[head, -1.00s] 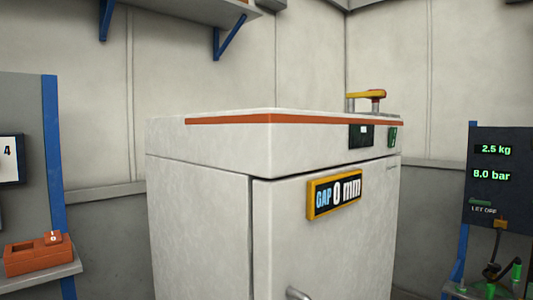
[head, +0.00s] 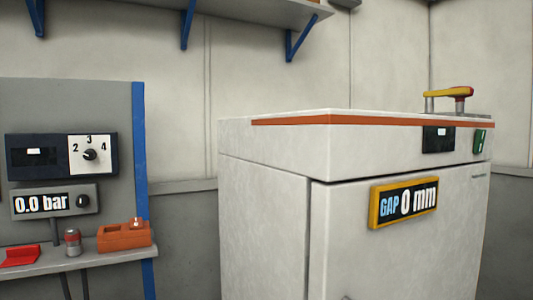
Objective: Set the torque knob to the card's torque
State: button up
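A black knob (head: 90,155) sits on a white dial plate marked 2, 3 and 4, at the right end of a dark panel (head: 35,157) on the left wall board. Its pointer direction is too small to read surely. A second black knob (head: 82,201) is on the grey unit below, beside a display (head: 41,204) reading 0.0 bar. Neither knob carries a readable torque label. No card with a torque value can be made out. My gripper is not in view.
A white cabinet (head: 265,200) with a "GAP 0 mm" sign (head: 403,202) fills the right side. A yellow-and-red handle (head: 450,93) is on top. A shelf (head: 25,262) under the board holds an orange block (head: 124,236), a red-topped cylinder (head: 72,241) and a red piece (head: 20,256).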

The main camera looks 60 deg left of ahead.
aim_at(89, 154)
jog(key=u, duration=3.05)
jog(key=i, duration=1)
jog(key=z, duration=0.1)
